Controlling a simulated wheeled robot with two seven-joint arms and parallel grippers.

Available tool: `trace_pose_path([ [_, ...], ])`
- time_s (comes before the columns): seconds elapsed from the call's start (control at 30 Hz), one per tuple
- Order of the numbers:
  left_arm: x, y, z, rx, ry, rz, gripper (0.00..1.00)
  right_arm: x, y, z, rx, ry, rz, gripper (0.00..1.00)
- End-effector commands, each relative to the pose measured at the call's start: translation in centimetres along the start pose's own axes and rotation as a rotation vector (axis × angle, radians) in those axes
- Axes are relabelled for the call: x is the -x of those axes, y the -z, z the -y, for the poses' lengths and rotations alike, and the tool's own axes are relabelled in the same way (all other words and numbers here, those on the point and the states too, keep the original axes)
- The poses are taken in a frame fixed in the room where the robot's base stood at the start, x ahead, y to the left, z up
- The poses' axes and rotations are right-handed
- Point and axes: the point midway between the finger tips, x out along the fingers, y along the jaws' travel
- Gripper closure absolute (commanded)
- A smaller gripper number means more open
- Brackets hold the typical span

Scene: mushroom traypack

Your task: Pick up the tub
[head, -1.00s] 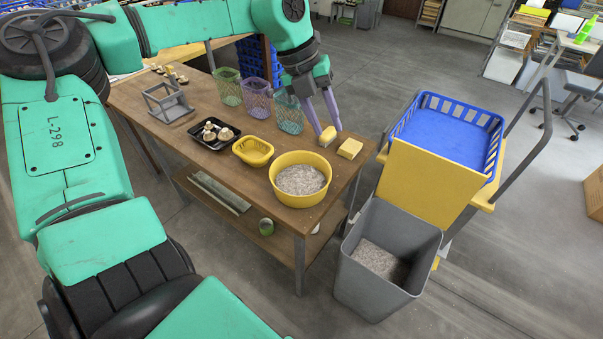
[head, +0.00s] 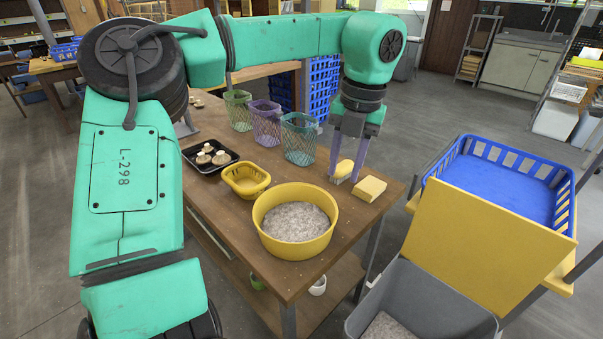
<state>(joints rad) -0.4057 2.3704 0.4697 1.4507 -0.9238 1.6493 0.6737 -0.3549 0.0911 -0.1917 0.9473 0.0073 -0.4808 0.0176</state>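The yellow round tub (head: 266,238), filled with grey grainy material, stands upright on the wooden table near its front right corner in the head view. A smaller yellow oval basket (head: 233,182) is just behind it to the left. My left gripper (head: 345,181) points down behind and to the right of the tub, apart from it. Its two fingers stand apart on either side of a small yellow-and-white item (head: 343,170) at the table top. I cannot tell whether they press on it. My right gripper is not in view.
Green, purple and teal mesh baskets (head: 300,143) line the back of the table (head: 204,206). A black tray (head: 189,155) holds mushrooms. A grey bin (head: 425,292) and a cart with a blue crate (head: 505,191) stand at right.

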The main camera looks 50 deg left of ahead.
Motion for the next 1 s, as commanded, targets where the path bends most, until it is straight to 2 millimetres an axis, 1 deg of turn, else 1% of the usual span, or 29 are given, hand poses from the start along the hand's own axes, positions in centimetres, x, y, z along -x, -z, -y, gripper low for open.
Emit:
trace_pose_path([
  [0.03,-2.9,0.0,0.3,0.000,0.001,0.000,0.61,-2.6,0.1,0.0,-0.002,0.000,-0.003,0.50],
  [0.1,-4.1,0.0,0.4,0.000,0.001,0.001,0.61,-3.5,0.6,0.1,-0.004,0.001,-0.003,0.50],
  [0.17,-4.7,0.0,0.5,0.000,0.001,0.000,0.61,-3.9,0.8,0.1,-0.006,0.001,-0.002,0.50],
  [0.27,-5.6,0.0,0.4,-0.002,0.001,-0.001,0.61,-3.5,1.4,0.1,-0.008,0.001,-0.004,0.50],
  [0.37,-7.9,0.1,0.4,-0.001,0.002,-0.004,0.61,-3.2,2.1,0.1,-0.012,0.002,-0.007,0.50],
  [0.4,-9.0,0.1,0.4,-0.002,0.002,-0.006,0.61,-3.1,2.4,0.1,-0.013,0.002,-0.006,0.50],
  [0.5,-11.5,0.1,0.4,-0.002,0.002,-0.005,0.61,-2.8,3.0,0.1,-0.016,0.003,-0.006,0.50],
  [0.6,-13.0,0.1,0.4,-0.001,0.002,-0.003,0.61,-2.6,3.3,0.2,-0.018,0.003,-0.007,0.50],
  [0.67,-13.7,0.0,0.4,0.000,0.003,-0.001,0.61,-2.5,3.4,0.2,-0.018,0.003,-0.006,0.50],
  [0.9,-17.9,0.0,0.4,0.001,0.002,-0.003,0.61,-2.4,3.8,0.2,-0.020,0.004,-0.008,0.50],
  [1.0,-18.7,-0.1,0.4,0.001,0.002,0.000,0.61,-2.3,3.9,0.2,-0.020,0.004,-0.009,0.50],
])
